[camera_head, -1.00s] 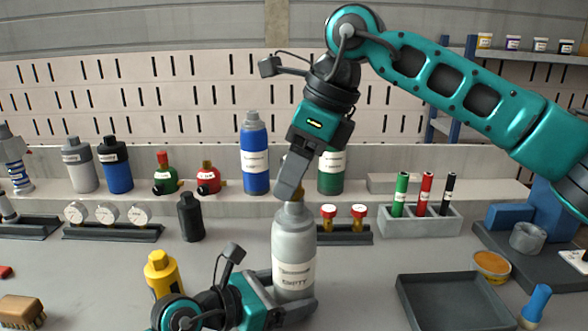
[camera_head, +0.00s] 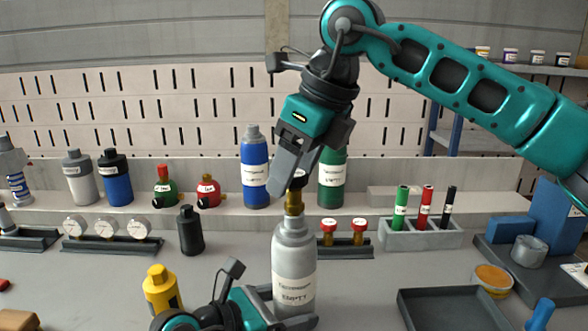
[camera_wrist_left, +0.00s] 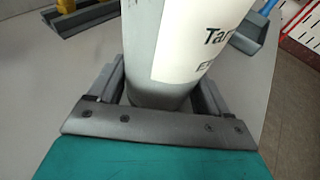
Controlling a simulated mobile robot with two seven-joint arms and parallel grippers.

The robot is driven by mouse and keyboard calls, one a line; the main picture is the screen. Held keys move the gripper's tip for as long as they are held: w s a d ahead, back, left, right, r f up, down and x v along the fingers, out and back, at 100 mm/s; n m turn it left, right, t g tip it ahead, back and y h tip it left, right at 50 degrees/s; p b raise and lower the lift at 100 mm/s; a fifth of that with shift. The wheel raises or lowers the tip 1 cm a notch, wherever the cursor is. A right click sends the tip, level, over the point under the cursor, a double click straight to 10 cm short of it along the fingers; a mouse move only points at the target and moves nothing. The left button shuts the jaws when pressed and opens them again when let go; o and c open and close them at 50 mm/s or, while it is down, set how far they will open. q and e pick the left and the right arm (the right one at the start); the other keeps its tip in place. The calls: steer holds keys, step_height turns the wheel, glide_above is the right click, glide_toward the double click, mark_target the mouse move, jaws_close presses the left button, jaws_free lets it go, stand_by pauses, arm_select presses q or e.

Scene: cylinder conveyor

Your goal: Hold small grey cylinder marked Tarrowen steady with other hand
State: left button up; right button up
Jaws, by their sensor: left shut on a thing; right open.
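The small grey cylinder (camera_head: 294,262) stands upright on the bench, its white label reading Tarrowen and EMPTY. My left gripper (camera_head: 296,314) is shut on its lower body; the left wrist view shows the jaws (camera_wrist_left: 160,98) on either side of the cylinder (camera_wrist_left: 150,50). A brass valve (camera_head: 294,203) with a dark top stands upright at the cylinder's neck. My right gripper (camera_head: 289,185) is open at the valve, one finger in front and to its left; whether they touch is unclear.
A yellow cylinder (camera_head: 161,289) stands left of my left gripper, and a black one (camera_head: 190,231) behind it. An empty dark tray (camera_head: 452,294) lies to the right. Red-topped valves sit in a rack (camera_head: 345,251) behind. Blue (camera_head: 255,172) and green (camera_head: 332,180) cylinders stand on the back ledge.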

steer(key=shift+m+t+h, duration=0.3)
steer(key=shift+m+t, duration=0.1)
steer(key=shift+m, duration=1)
steer(key=shift+m+h, duration=0.3)
steer(key=shift+m, duration=0.4)
steer(key=m+t+h, duration=0.1)
steer(key=m, duration=0.2)
steer(key=shift+m+h, duration=0.3)
steer(key=shift+m, duration=0.5)
steer(key=shift+m+h, duration=0.4)
steer(key=shift+m, duration=0.6)
steer(key=m+h, duration=0.1)
steer(key=m, duration=0.3)
steer(key=shift+h, duration=0.3)
